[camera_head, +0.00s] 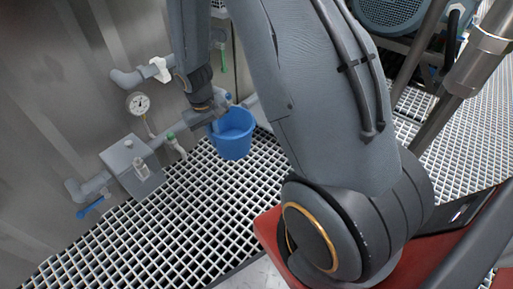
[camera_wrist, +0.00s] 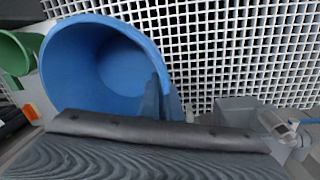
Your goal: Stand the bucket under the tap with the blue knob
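The blue bucket (camera_head: 233,138) is beside the pipework wall in the head view, over the white grating. In the wrist view the bucket (camera_wrist: 75,75) fills the upper left, its mouth facing the camera. My gripper (camera_head: 217,122) is at the bucket's rim on its left side. A blue-grey finger shape (camera_wrist: 155,100) overlaps the rim in the wrist view; how tightly the fingers close is unclear. A blue handle (camera_head: 90,207) is on the pipe at lower left, by a grey box (camera_head: 132,165). Whether the bucket touches the grating is unclear.
A tap with a green knob (camera_head: 172,138) is left of the bucket, and a white handle (camera_head: 160,68) is above. A pressure gauge (camera_head: 139,103) sits between them. A green round object (camera_wrist: 15,50) is beside the bucket. The grating (camera_head: 170,235) in front is clear.

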